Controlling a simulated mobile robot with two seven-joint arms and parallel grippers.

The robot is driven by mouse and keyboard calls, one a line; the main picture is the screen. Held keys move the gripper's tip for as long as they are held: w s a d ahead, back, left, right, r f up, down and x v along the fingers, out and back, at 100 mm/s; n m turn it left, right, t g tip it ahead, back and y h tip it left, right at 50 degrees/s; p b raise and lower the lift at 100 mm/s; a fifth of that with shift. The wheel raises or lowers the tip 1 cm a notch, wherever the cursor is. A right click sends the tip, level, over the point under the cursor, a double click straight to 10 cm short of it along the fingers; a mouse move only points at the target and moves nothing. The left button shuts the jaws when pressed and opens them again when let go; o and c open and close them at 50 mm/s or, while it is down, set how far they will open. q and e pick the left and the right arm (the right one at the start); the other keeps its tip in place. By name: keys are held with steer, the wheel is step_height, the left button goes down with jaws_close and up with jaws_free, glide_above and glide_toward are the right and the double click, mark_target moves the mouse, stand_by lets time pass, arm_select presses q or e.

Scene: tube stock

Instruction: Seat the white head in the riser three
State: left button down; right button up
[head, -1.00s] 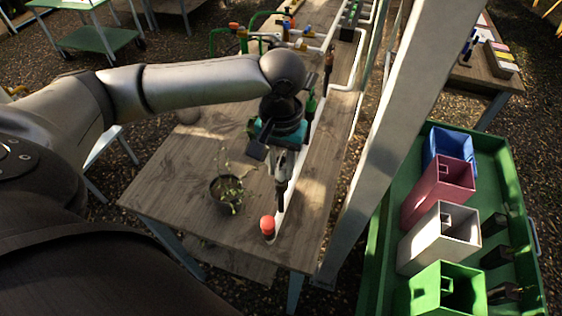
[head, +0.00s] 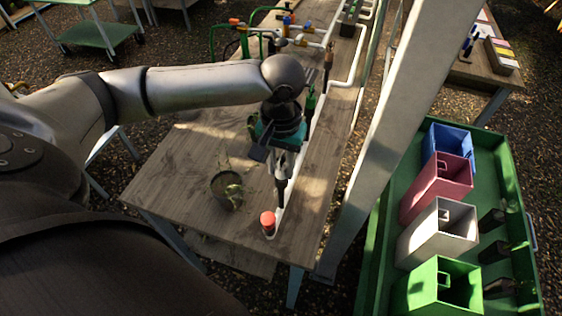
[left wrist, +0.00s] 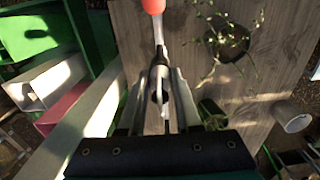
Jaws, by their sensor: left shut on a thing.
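My left gripper (head: 281,192) points down over the white pipe line along the table's right side. In the left wrist view its fingers (left wrist: 163,100) are shut on a small pale piece, which looks like the white head (left wrist: 159,82); the fingers hide most of it. A red head (head: 268,219) stands at the pipe's near end, in front of the gripper; it also shows in the wrist view (left wrist: 153,5). A green head (head: 311,100) stands behind the gripper. The riser under the gripper is hidden, so I cannot tell whether the piece touches it. My right gripper is not in view.
A potted plant (head: 224,188) stands on the wooden table (head: 180,170), left of the gripper. A pale post (head: 378,150) rises at the table's right edge. A green cart (head: 500,150) holds blue, pink, white and green bins. Valves and pipes lie at the back.

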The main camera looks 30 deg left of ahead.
arm_select(q)
steer(key=shift+f+p, duration=0.35)
steer(key=shift+f, duration=0.15)
stand_by(0.7)
steer(key=c, duration=0.5)
jaws_free()
steer(key=shift+r, duration=0.1)
step_height(320, 180, up, 15)
steer(key=shift+r+p, duration=0.1)
steer(key=shift+p, duration=0.65)
steer(key=shift+d, duration=0.1)
